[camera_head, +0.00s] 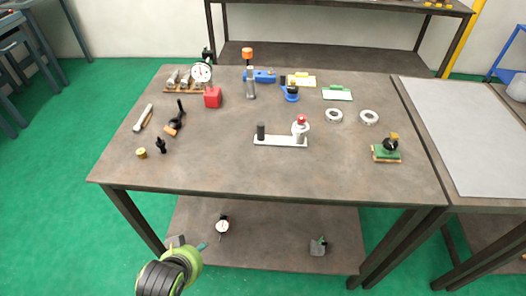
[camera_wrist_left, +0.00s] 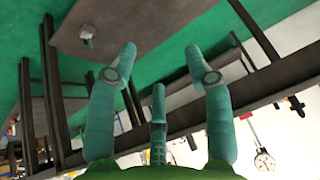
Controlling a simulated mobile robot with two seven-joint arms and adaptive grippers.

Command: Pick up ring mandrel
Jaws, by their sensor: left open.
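A long silver rod (camera_head: 143,117) lies at the left of the brown workbench (camera_head: 220,165); it may be the ring mandrel, but it is too small to be sure. My left gripper (camera_head: 188,243) is low in front of the bench's near edge, well apart from the rod. In the left wrist view its teal fingers (camera_wrist_left: 160,62) are spread with nothing between them. The rod cannot be made out in the left wrist view. My right gripper is not in view.
A black clamp-like tool (camera_head: 174,118), a brass cylinder (camera_head: 142,153) and a small black part (camera_head: 161,145) lie near the rod. A white base with posts (camera_head: 280,141) stands mid-bench. The bench's front centre is clear. A lower shelf (camera_head: 270,240) holds a dial gauge (camera_head: 222,226).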

